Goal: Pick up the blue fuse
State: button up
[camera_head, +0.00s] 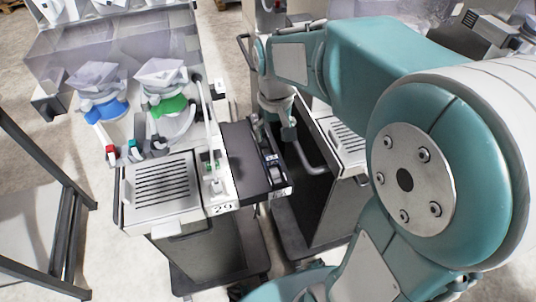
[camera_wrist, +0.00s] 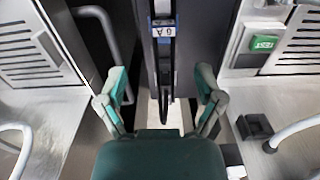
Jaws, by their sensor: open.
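The blue fuse (camera_wrist: 163,31) shows in the wrist view as a narrow blue part with a white label on a dark upright strip, at top centre. In the head view a small dark piece with blue and white marks (camera_head: 272,164) sits on the dark tray by the dispenser cart and appears to be the same fuse. My gripper (camera_wrist: 162,80) is open, its two green-tipped fingers spread left and right, with the strip between and ahead of them. Nothing is between the fingertips in firm contact. In the head view my gripper (camera_head: 272,128) hangs just behind the fuse, partly hidden.
A cart with a slotted drip tray (camera_head: 162,184) stands left, carrying blue-based (camera_head: 104,108) and green-based (camera_head: 168,104) dispensers. A second cart (camera_head: 345,140) with a curved grey handle (camera_head: 305,155) is close on the right. A green button (camera_wrist: 263,43) shows right in the wrist view.

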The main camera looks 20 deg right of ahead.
aim_at(271, 157)
jog(key=f, duration=0.2)
jog(key=a+f, duration=0.1)
jog(key=f, duration=0.1)
jog(key=shift+a+f, duration=0.15)
jog(key=shift+a, duration=0.05)
jog(key=f, duration=0.2)
jog(key=d+f, duration=0.1)
jog(key=f, duration=0.2)
jog(key=shift+d, duration=0.1)
jog(key=shift+a, duration=0.25)
jog(key=c, duration=0.6)
jog(key=shift+c, duration=1.3)
